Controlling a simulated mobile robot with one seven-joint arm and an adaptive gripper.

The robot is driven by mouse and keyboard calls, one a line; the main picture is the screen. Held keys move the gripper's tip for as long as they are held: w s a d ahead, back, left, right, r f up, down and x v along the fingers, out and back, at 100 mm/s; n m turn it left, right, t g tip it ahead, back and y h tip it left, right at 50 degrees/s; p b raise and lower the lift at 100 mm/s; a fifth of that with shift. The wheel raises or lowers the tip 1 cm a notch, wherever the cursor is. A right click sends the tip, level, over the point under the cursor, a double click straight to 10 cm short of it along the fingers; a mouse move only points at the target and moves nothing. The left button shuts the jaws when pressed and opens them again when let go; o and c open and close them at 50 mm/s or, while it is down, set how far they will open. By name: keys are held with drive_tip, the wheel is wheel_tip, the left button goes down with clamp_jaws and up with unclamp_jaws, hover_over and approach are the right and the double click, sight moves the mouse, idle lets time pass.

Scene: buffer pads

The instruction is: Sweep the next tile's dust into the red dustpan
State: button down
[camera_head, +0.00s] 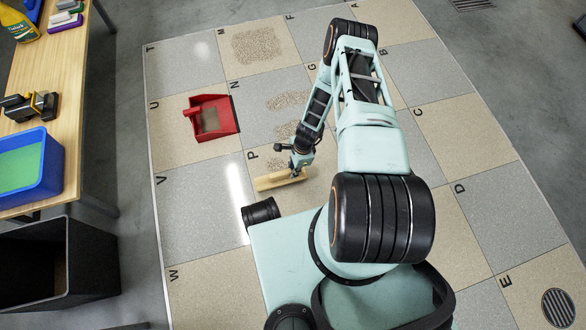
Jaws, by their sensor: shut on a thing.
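The red dustpan (226,108) lies on the beige tile marked U, with a greyish-brown patch inside it. My gripper (298,165) is shut on a brush (280,180) with a long pale head, held low at the beige tile marked P. Whether the head touches the floor I cannot tell. A small dust patch (277,163) lies just beyond the brush head. Two more dust patches (288,100) lie on the grey tile marked N, the nearer partly hidden by my arm. A broad dust patch (257,46) covers the middle of the beige tile marked M.
A wooden bench (65,75) at the left bears a blue tub (48,185), a yellow bottle (17,22) and small tools. A dark open bin (85,270) stands below it. Grey tiles T and V look clear. A round drain (558,308) is at the lower right.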

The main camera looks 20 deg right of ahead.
drive_tip(key=shift+w+f, duration=0.1)
drive_tip(key=shift+f, duration=0.4)
idle(0.3)
